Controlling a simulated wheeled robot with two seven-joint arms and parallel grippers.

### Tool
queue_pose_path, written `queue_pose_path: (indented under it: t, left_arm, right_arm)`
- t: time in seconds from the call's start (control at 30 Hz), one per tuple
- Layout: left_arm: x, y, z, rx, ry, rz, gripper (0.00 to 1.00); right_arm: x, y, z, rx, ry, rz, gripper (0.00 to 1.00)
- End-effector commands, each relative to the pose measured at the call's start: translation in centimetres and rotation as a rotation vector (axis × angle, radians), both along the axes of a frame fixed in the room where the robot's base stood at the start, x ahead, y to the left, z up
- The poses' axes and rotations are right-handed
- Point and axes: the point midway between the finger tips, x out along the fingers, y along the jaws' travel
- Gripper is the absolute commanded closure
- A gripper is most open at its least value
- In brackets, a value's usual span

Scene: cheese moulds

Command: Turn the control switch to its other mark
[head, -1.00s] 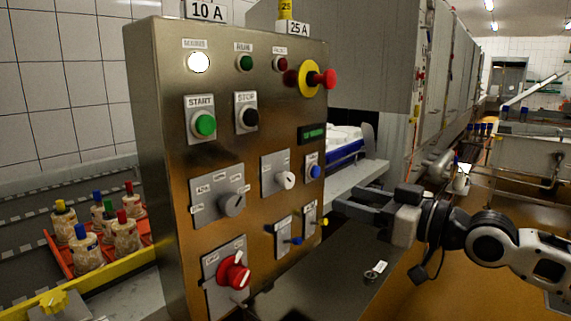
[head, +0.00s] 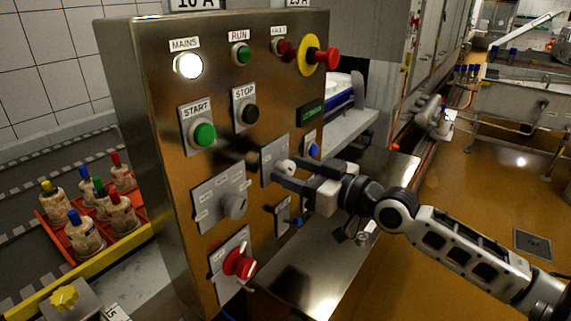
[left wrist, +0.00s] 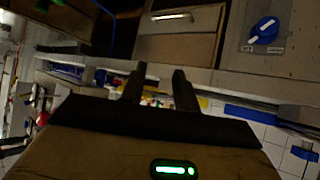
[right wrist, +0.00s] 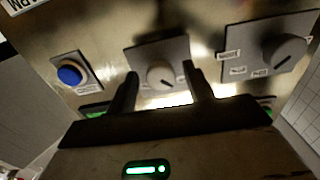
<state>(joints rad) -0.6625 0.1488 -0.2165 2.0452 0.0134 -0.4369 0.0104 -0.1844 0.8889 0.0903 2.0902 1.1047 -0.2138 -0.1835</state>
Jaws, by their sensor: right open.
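A small pale rotary knob (head: 286,166) sits on a grey plate (head: 268,170) in the middle of the steel control panel; its labels are too small to read. My right gripper (head: 282,174) is open in front of this knob in the head view and partly hides the plate. In the right wrist view the knob (right wrist: 160,77) shows between my two open fingers (right wrist: 160,72), with no clear contact. My left gripper (left wrist: 158,76) is open and empty in the left wrist view, away from the panel.
A larger grey selector (head: 234,205), a red rotary handle (head: 240,264) and a blue button (head: 314,150) surround the knob. A red emergency knob (head: 332,58) sticks out at upper right. An orange tray (head: 68,247) of bottles stands at left.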

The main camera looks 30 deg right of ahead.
Motion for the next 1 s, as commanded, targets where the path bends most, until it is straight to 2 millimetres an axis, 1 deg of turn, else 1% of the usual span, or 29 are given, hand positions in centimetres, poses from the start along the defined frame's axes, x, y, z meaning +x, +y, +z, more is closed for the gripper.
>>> queue_pose_path:
  t: [0.17, 0.27, 0.3, 0.33, 0.67, 0.87, 1.0]
  left_arm:
    - [0.01, 0.02, -0.04, 0.001, 0.0, 0.001, 0.69]
    - [0.01, 0.02, -0.04, 0.001, 0.0, 0.001, 0.69]
    - [0.01, 0.02, -0.04, 0.001, 0.0, 0.001, 0.69]
    - [0.01, 0.02, -0.04, 0.001, 0.0, 0.001, 0.69]
    - [0.03, 0.02, 0.16, 0.0, -0.001, 0.001, 0.69]
    - [0.04, 0.04, 0.64, 0.0, -0.004, 0.002, 0.69]
    - [0.01, 0.06, 0.95, 0.001, -0.004, 0.003, 0.69]
  right_arm:
    - [0.05, 0.06, -0.05, 0.0, 0.001, 0.002, 0.48]
    - [0.05, 0.07, -0.04, 0.0, 0.0, 0.002, 0.73]
    - [0.05, 0.07, -0.03, 0.0, 0.0, 0.002, 0.84]
    - [0.05, 0.07, -0.03, 0.0, 0.0, 0.002, 0.92]
    - [0.06, 0.07, 0.06, 0.024, 0.01, 0.002, 0.92]
    - [0.07, 0.07, 0.14, 0.11, 0.046, 0.002, 0.92]
    - [0.06, 0.07, 0.21, 0.211, 0.087, 0.002, 0.92]
